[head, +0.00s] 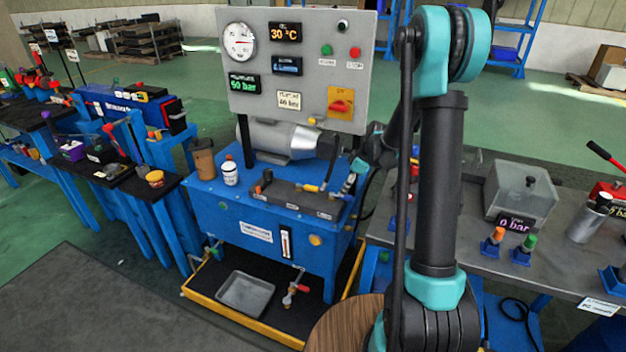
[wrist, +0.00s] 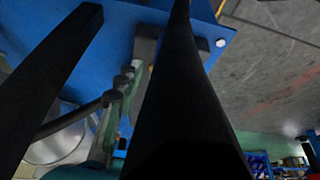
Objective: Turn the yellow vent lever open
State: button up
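In the head view, a yellow lever (head: 311,188) lies on the dark manifold block (head: 285,196) on top of the blue hydraulic unit (head: 262,222). My gripper is mostly hidden behind my arm in the head view, at the right side of the unit. In the wrist view my gripper (wrist: 137,12) has two black fingers spread wide apart. A grey-green fitting (wrist: 125,90) shows between them, and no lever is clearly visible.
A grey gauge panel (head: 296,70) rises behind the manifold. A silver motor (head: 280,137) lies below it. A white bottle (head: 230,171) and a brown container (head: 203,158) stand at left. A grey bench (head: 460,230) with fittings is at right.

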send_near(312, 186)
jog(key=x, duration=0.5)
jog(key=shift+s+d+f, duration=0.15)
jog(key=shift+f, duration=0.15)
jog(key=shift+w+a+f, duration=0.3)
jog(key=shift+a+f, duration=0.3)
jog(key=shift+f, duration=0.15)
jog(key=shift+a+f, duration=0.3)
jog(key=shift+f, duration=0.35)
grip_shut()
